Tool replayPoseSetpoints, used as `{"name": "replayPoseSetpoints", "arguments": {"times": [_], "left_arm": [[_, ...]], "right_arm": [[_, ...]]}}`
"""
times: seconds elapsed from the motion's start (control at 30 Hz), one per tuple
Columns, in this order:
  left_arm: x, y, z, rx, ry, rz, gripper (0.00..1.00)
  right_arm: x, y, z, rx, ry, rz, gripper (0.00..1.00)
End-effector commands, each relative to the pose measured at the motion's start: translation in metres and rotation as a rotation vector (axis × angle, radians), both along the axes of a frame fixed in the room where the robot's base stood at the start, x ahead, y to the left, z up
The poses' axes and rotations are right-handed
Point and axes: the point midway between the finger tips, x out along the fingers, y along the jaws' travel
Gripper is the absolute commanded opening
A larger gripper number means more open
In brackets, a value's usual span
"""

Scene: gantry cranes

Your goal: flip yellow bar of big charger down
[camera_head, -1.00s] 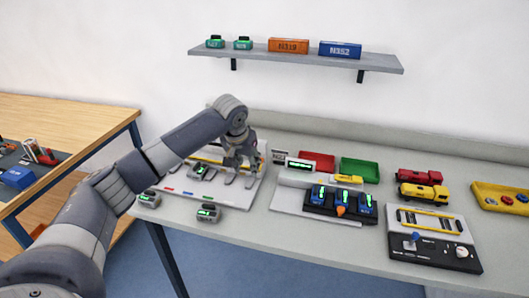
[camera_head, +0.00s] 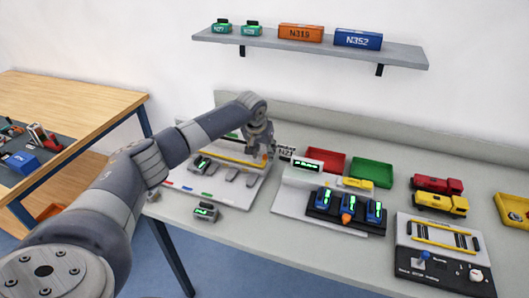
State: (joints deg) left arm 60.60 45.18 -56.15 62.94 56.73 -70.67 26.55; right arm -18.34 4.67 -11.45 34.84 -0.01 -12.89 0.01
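The big charger (camera_head: 217,190) is a pale grey board with a row of slots, on the left part of the grey table. Its yellow bar (camera_head: 235,160) runs along the back of the slots. A dark device with a green display (camera_head: 200,164) sits at the left slot; several slots to its right look empty. My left gripper (camera_head: 264,152) points down at the right end of the yellow bar, close to it. I cannot tell whether it touches the bar, and its finger opening is unclear. My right gripper is not in view.
A similar device (camera_head: 206,211) lies at the table's front edge. To the right are a smaller charger with blue devices (camera_head: 345,208), a red tray (camera_head: 325,158), a green tray (camera_head: 371,172), toy trucks (camera_head: 440,203) and a control panel (camera_head: 440,265). A shelf (camera_head: 300,45) hangs above.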

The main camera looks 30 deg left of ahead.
Motion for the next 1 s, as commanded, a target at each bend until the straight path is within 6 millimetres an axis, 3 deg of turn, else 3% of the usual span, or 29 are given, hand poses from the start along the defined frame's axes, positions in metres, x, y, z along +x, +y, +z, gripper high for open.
{"name": "replayPoseSetpoints", "arguments": {"times": [0.3, 0.57, 0.73, 1.0], "left_arm": [[0.009, 0.002, -0.022, 0.000, 0.001, 0.000, 0.37], [0.009, 0.002, -0.023, 0.000, 0.000, 0.000, 0.37], [0.009, 0.002, -0.023, 0.000, 0.000, 0.000, 0.03], [0.009, 0.002, -0.023, 0.001, -0.004, 0.000, 0.00]], "right_arm": [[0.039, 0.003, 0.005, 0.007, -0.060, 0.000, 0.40], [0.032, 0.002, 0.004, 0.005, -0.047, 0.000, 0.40], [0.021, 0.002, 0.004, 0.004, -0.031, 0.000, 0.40], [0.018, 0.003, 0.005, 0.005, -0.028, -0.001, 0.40]]}}
